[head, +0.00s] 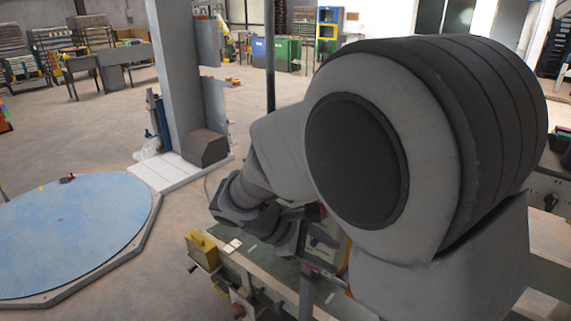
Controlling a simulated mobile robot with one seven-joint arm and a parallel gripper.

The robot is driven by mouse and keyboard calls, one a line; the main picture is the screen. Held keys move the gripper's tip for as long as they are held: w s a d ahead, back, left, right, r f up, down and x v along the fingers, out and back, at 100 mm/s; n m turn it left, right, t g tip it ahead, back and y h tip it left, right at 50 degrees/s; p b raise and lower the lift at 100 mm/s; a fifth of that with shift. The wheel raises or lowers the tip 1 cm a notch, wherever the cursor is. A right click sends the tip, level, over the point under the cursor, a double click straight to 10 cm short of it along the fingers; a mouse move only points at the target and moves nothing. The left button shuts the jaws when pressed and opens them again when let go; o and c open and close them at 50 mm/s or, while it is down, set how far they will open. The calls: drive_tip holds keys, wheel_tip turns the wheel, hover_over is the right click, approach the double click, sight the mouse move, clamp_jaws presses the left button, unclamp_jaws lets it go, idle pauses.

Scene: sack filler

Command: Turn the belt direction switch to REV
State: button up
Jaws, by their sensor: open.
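My arm fills the right and middle of the head view and reaches down to the left. My gripper (314,213) shows only as a small dark part past the wrist, over the bench. It is open; its fingertips are mostly hidden behind my arm, and I cannot see anything between them. I cannot pick out the belt direction switch or read a REV mark. A yellow box (202,250) with a small dark knob on its side sits at the bench's left end. A red knob (238,311) shows below it on a pale plate.
The bench or conveyor (262,262) runs under my arm, largely hidden. A blue round platform (70,235) lies on the floor at left. A grey column (178,80) stands behind on a white base. Open floor lies between the platform and the bench.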

drive_tip(key=w+a+f+n+t+h+p, duration=0.1)
drive_tip(key=w+a+f+n+t, duration=0.15)
drive_tip(key=a+n+t, duration=0.35)
drive_tip(key=w+a+f+n+t+p, duration=0.1)
drive_tip(key=a+f+n+t, duration=0.2)
drive_tip(key=a, duration=0.5)
drive_tip(key=w+a+f+n+t+h+p, duration=0.1)
drive_tip(key=a+f+n+t, duration=0.3)
drive_tip(key=a, duration=0.3)
drive_tip(key=w+d+n+g+p, duration=0.1)
drive_tip(key=w+d+p, duration=0.1)
drive_tip(key=w+d, duration=0.8)
drive_tip(key=w, duration=0.3)
drive_tip(key=shift+w+d+p, duration=0.25)
drive_tip(key=shift+w+p, duration=0.05)
drive_tip(key=shift+w, duration=0.1)
clamp_jaws()
